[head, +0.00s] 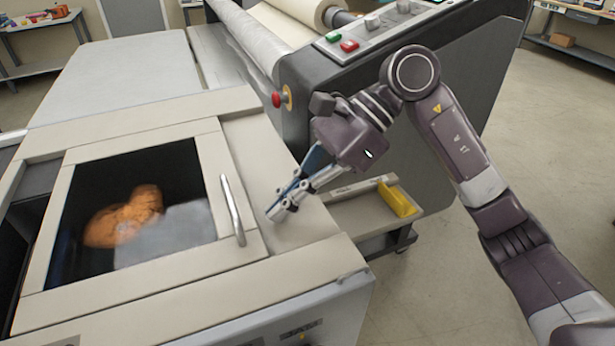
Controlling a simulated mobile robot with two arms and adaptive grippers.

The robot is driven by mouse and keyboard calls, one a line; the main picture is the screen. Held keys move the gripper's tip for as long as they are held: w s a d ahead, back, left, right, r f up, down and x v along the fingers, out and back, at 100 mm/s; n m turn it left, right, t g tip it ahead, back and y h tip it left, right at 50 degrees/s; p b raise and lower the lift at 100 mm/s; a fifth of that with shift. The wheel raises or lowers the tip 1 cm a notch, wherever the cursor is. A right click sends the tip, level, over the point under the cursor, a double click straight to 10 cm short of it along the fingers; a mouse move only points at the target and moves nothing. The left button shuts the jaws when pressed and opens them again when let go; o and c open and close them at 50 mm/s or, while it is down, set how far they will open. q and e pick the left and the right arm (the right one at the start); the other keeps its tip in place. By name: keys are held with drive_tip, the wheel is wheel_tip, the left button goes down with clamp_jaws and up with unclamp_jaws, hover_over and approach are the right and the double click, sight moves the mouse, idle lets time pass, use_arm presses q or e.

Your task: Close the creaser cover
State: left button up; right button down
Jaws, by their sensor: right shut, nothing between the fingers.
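The creaser cover (215,170) is a beige frame around a dark window with a silver bar handle (233,210) on its right side. It lies about level with the beige top of the creaser (290,255), and I see no clear gap along its right edge. Whether it is fully seated I cannot tell. An orange shape and a pale grey patch show blurred in the window. My right gripper (279,210) is shut and empty, just right of the handle, over the beige top and apart from the handle. My left gripper is not in view.
The dark laminator side panel with a red knob (277,99) and a control panel (365,35) stands behind my right arm. A low shelf with a yellow block (396,201) is right of the creaser. Open floor lies at the right.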

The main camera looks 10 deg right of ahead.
sight(203, 236)
drive_tip(key=shift+s+a, duration=0.1)
drive_tip(key=shift+a, duration=0.55)
drive_tip(key=shift+a+f, duration=0.1)
drive_tip(key=shift+a, duration=0.1)
drive_tip(key=a+b, duration=0.1)
drive_tip(key=a, duration=0.2)
drive_tip(key=s+a, duration=0.1)
drive_tip(key=a, duration=0.2)
drive_tip(key=s+a+b, duration=0.1)
drive_tip(key=a, duration=0.2)
drive_tip(key=shift+b, duration=0.35)
drive_tip(key=shift+d, duration=0.15)
